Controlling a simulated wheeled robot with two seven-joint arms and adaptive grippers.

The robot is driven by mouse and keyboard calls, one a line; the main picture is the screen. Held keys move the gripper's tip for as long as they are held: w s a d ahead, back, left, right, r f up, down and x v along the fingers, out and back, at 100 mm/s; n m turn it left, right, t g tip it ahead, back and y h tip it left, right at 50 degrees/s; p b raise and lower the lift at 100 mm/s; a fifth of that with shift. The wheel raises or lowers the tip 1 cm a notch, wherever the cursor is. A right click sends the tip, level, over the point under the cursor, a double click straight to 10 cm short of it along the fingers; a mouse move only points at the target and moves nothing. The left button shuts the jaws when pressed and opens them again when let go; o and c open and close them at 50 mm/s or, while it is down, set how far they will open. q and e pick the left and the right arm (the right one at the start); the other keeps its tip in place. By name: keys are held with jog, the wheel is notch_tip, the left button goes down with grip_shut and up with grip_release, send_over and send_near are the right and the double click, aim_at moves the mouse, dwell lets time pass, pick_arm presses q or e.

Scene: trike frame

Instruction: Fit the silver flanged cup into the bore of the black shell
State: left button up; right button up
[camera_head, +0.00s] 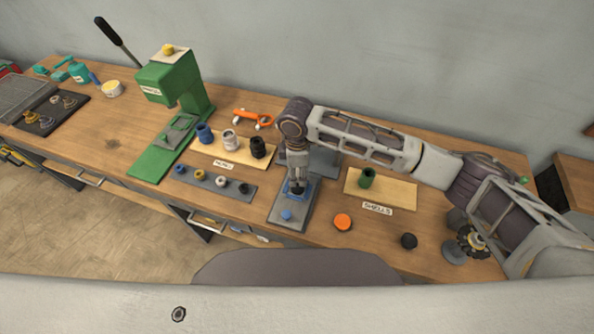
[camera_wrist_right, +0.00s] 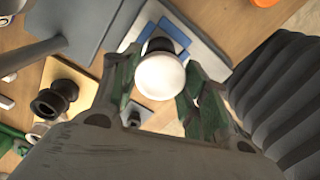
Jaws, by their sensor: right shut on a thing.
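My right gripper (camera_head: 297,182) points down over the blue fixture on a grey plate (camera_head: 283,224). It is shut on the silver flanged cup (camera_wrist_right: 160,77), whose round pale face fills the space between the fingertips (camera_wrist_right: 160,95) in the wrist view. The black shell (camera_wrist_right: 157,44) shows as a dark rim behind the cup, in the blue fixture (camera_wrist_right: 174,32). In the head view the fingers mostly cover cup and shell. I cannot tell whether the cup is above the bore or partly in it. My left gripper is not in view.
A green press (camera_head: 170,85) stands to the left. A wooden board (camera_head: 205,151) holds blue, white and black pieces; a grey strip (camera_head: 208,186) before it holds small cups. The shells board (camera_head: 398,192) carries a green shell (camera_head: 367,178). Orange (camera_head: 342,222) and black (camera_head: 409,241) discs lie in front.

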aim_at(297, 174)
jog(key=shift+f, duration=0.45)
jog(key=o, duration=1.1)
jog(key=shift+o, duration=0.2)
jog(key=shift+r, duration=0.1)
notch_tip(297, 174, up, 12)
jog(key=shift+s, duration=0.1)
dwell(1.0)
